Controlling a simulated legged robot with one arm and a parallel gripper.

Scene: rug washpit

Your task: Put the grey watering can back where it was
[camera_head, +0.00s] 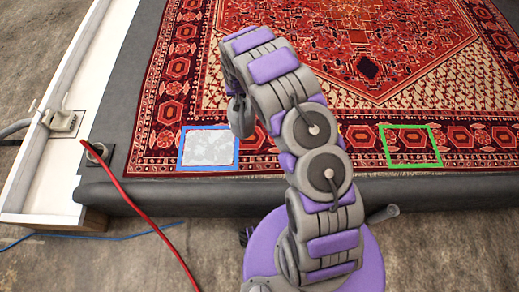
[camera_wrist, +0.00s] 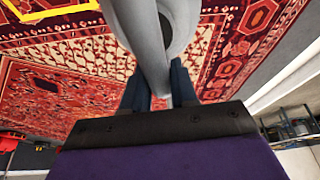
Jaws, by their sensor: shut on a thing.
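My gripper (camera_wrist: 159,86) is shut on the grey watering can (camera_wrist: 149,48) in the wrist view. A smooth grey bar of the can runs between the two dark fingers, and a rounded part with a dark opening shows beyond it. The rest of the can is cut off by the top of the picture. In the head view my arm bends up and over the rug, and the can cannot be clearly made out there. A blue square outline (camera_head: 181,150) with a pale grey patch inside and an empty green square outline (camera_head: 409,167) lie on the rug's near border.
The red patterned rug (camera_head: 350,90) lies in a pit with a dark grey rim (camera_head: 130,200). A white ledge (camera_head: 40,150) runs along the left. A red hose (camera_head: 130,205) crosses the near left floor. A yellow outline (camera_wrist: 45,14) shows on the rug in the wrist view.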

